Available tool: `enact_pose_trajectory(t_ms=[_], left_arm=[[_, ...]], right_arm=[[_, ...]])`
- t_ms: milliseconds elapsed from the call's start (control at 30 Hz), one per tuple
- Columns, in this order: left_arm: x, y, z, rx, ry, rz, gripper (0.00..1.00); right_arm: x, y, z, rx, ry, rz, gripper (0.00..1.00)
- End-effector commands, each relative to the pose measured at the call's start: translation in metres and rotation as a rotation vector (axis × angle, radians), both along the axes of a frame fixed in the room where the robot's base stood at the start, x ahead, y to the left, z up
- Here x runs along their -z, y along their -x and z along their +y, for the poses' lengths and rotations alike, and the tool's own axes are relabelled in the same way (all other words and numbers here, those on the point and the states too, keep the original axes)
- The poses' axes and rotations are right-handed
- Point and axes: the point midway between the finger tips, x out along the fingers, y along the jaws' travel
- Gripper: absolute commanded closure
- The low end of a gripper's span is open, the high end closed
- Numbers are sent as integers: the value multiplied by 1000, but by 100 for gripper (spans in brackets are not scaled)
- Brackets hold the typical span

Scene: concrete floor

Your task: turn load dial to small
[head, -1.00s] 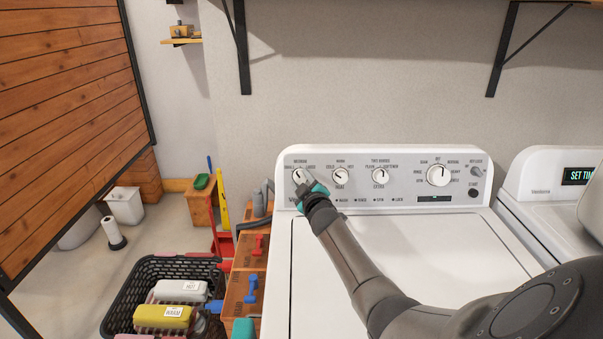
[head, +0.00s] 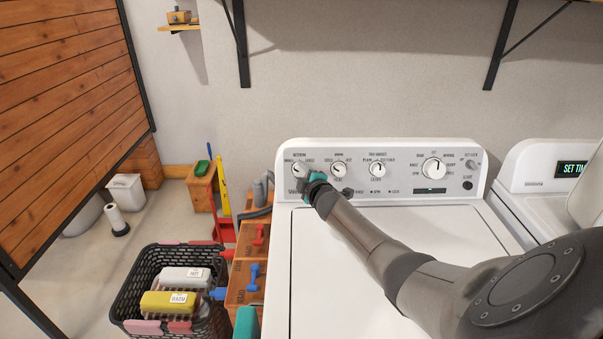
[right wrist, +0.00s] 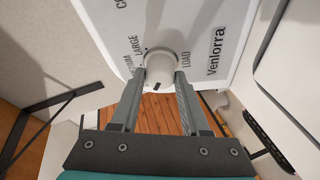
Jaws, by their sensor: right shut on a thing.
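The white load dial (head: 298,170) is the leftmost knob on the washer's control panel (head: 400,152). My right gripper (head: 304,178) is at it and covers its lower right part in the head view. In the right wrist view my gripper's two fingers (right wrist: 160,80) are shut on the sides of the load dial (right wrist: 162,62). A dark mark shows on the dial's lower rim there, on the side away from the word LARGE. The word SMALL is not readable in the wrist view. My left gripper is not in view.
Two smaller knobs and a large knob (head: 434,168) stand to the right on the panel. A black basket (head: 140,290) with labelled bottles and wooden drawers (head: 246,275) are at the left. A teal shape I cannot identify is at the bottom edge.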

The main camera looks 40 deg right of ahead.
Motion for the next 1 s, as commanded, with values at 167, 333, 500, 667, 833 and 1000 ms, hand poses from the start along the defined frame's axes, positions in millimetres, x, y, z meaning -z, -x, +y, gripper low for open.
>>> enact_pose_trajectory(t_ms=[167,333,500,667,833,1000], left_arm=[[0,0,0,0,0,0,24],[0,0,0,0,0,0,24],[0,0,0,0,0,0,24],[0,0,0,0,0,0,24],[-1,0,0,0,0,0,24],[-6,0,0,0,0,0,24]], right_arm=[[1,0,0,1,1,2,100],[1,0,0,2,0,2,45],[0,0,0,1,-1,0,26],[0,0,0,0,-1,0,24],[0,1,1,0,-1,0,24],[-2,10,4,0,-1,0,24]])
